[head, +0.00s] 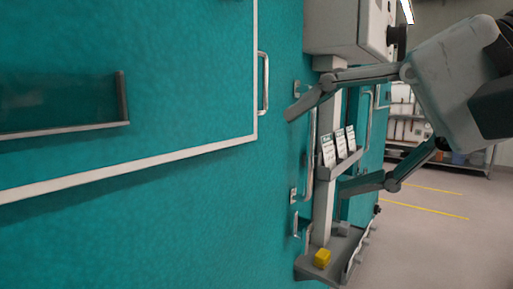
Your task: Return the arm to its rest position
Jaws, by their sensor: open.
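My gripper (316,150) is in the head view at right of centre, reaching in from the right edge. Its two grey fingers are spread wide apart, and nothing is between them except the view of the shelf and cards behind. The upper fingertip appears close to the teal wall of chamber doors (190,200); I cannot tell whether it touches. The lower finger covers part of the post and handles behind it. The rest of the arm is mostly out of view.
A grey control box (345,30) hangs above the gripper. White cards (340,146) stand on a small shelf. A yellow block (322,258) sits on a lower grey shelf (318,271). Metal handles (263,83) stick out from the doors. Open floor (440,230) lies at right.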

